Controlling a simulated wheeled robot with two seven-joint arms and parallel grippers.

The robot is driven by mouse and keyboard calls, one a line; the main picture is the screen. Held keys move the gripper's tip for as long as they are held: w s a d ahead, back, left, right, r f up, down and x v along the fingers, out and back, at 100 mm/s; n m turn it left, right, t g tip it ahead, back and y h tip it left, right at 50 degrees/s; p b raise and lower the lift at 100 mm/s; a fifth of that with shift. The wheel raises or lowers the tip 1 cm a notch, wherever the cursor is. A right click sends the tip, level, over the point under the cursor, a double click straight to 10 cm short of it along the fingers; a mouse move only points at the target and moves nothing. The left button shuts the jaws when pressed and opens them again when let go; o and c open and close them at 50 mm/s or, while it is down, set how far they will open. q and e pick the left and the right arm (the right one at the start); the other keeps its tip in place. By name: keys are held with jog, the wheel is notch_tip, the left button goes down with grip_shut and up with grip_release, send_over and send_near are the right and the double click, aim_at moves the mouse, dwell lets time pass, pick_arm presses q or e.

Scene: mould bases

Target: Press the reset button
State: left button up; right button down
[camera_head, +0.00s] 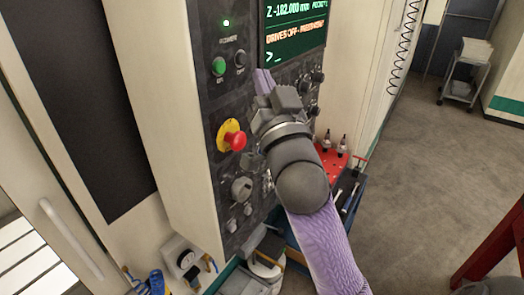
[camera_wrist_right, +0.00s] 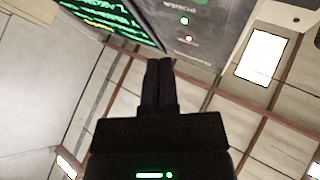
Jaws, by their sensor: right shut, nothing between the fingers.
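The dark control panel (camera_head: 205,105) fills the middle of the head view. It carries a green button (camera_head: 218,66), a dark button (camera_head: 240,60) beside it, and a red mushroom button (camera_head: 235,140) on a yellow ring. The labels are too small to tell which one is the reset button. My right gripper (camera_head: 263,80) is in front of the panel, just below the screen, its shut fingers pointing up and hiding part of the panel. The fingers (camera_wrist_right: 158,68) also show shut and empty in the right wrist view, below the panel (camera_wrist_right: 195,25). My left gripper is out of view.
A screen (camera_head: 295,30) with green and orange text is above my right gripper. Knobs (camera_head: 241,188) sit lower on the panel. A red tray (camera_head: 333,160) with bottles stands behind my arm. Open floor (camera_head: 430,150) lies to the right, with a cart (camera_head: 466,75) further back.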

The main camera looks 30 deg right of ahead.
dwell(0.8)
jog(key=d+f+n+g+b, duration=0.1)
jog(key=d+f+n, duration=0.2)
jog(key=f, duration=0.5)
jog(key=d+f+n+g+b, duration=0.1)
jog(key=d+f+n, duration=0.3)
jog(key=f, duration=0.4)
jog(key=w+d+f+n+g+h+b, duration=0.1)
jog(key=d+f+n+g, duration=0.2)
jog(key=d+f, duration=0.3)
notch_tip(320, 180, down, 2)
jog(key=shift+f+n, duration=0.15)
jog(key=shift+n, duration=0.25)
jog(key=shift+w, duration=0.2)
jog(key=w+a+b, duration=0.2)
jog(key=w+a, duration=0.1)
jog(key=w, duration=0.5)
jog(key=shift+a+b, duration=0.15)
jog(key=shift+b, duration=0.2)
jog(key=shift+w, duration=0.1)
